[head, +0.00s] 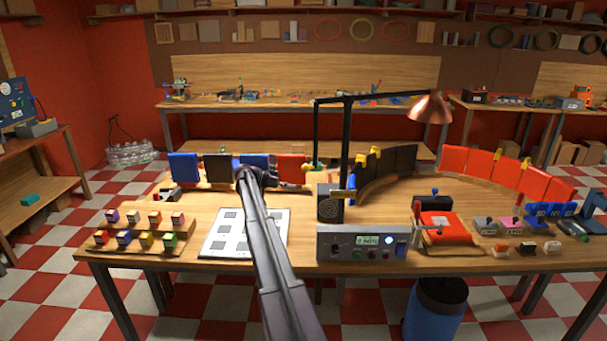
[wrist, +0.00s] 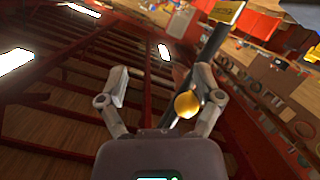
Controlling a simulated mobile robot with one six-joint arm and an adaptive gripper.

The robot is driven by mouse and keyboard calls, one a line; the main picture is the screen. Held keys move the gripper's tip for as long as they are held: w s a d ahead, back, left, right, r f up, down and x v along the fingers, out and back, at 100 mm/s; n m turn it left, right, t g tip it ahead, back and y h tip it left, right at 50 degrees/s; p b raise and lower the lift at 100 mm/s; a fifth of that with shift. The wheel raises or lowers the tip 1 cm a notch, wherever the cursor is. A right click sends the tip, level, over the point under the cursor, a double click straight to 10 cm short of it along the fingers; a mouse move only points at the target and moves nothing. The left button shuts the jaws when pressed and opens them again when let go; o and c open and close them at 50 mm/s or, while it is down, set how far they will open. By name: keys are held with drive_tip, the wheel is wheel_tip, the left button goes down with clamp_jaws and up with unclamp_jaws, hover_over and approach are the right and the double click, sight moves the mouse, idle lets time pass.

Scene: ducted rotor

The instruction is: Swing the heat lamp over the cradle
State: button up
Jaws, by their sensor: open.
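The heat lamp has a copper shade (head: 430,108) at the right end of a black overhead arm (head: 385,96) on an upright post. A thin black rod hangs from the arm's left end, with a yellow knob (head: 305,168) near its bottom. My gripper (head: 280,174) is beside the knob, left of the post. In the wrist view my gripper (wrist: 160,90) is open, and the yellow knob (wrist: 187,104) shows between the fingers, nearer the right one. I cannot tell whether they touch. I cannot tell surely which thing is the cradle; dark curved panels (head: 385,172) stand below and left of the shade.
Blue, black and red panels (head: 220,168) stand behind my gripper. A control box (head: 362,243) sits at the front edge, with a red device (head: 440,228) to its right. A white sheet (head: 225,232) and a rack of small coloured blocks (head: 145,235) lie left. Red curved panels (head: 510,170) stand right.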

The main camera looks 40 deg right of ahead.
drive_tip(key=s+a+f+n+t+y, duration=0.3)
drive_tip(key=s+a+n, duration=0.4)
drive_tip(key=a, duration=1.1)
drive_tip(key=s+a+f+n+t+y, duration=0.3)
drive_tip(key=s+a+f+n, duration=0.3)
drive_tip(key=a, duration=1.1)
drive_tip(key=s+a+f+n+t+y, duration=0.4)
drive_tip(key=s+a+n, duration=0.4)
drive_tip(key=a, duration=1)
drive_tip(key=shift+s+a+f+n+t, duration=0.15)
drive_tip(key=shift+a+f+n+t, duration=0.2)
drive_tip(key=shift+n+t, duration=0.2)
